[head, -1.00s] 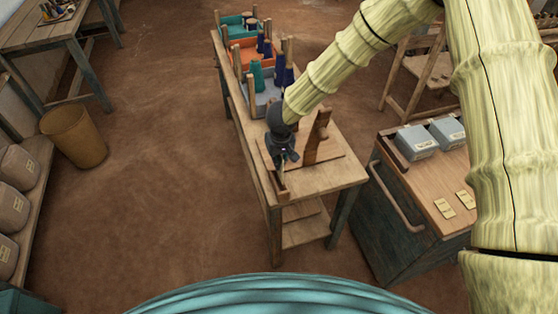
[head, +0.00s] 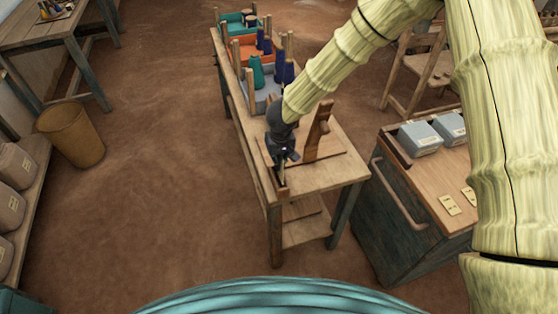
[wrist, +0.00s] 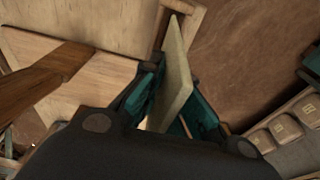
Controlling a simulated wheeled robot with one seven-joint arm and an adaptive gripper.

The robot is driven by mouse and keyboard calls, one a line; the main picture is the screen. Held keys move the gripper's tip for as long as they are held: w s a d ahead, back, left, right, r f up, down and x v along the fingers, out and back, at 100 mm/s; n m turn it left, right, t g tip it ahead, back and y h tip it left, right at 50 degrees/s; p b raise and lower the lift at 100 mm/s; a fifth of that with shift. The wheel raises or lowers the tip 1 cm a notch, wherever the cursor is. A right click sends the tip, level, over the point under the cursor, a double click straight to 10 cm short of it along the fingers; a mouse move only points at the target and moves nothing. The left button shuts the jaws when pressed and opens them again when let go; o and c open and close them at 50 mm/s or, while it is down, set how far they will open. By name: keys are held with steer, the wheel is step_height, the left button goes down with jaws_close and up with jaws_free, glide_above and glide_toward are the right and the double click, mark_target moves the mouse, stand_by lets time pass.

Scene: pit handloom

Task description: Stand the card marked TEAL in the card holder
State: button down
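My gripper (head: 283,154) is low over the near end of the long wooden table (head: 320,183). In the wrist view my gripper (wrist: 172,108) has its teal-padded fingers on both sides of a thin cream card (wrist: 177,68), shut on it. The card stands on edge, and no marking on it can be read. Its far end reaches the slotted wooden card holder (wrist: 188,14). I cannot tell whether its edge sits inside the slot. The holder also shows in the head view (head: 281,186), just below my gripper at the table's near left corner.
A wooden upright (head: 319,130) stands on a board right of my gripper. Coloured trays (head: 255,50) with thread cones stand farther back on the table. A cabinet (head: 415,215) at the right bears grey boxes (head: 420,138) and small yellow cards (head: 450,205).

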steer(key=shift+f+b, duration=1.1)
steer(key=shift+b, duration=0.1)
steer(key=shift+f, duration=0.1)
steer(key=shift+f, duration=1)
steer(key=c, duration=1.6)
jaws_free()
steer(key=shift+o, duration=0.2)
steer(key=r, duration=0.4)
steer(key=s+r, duration=0.1)
steer(key=r, duration=0.6)
steer(key=shift+s+d+r, duration=0.3)
steer(key=shift+s+r, duration=0.05)
steer(key=shift+r, duration=0.05)
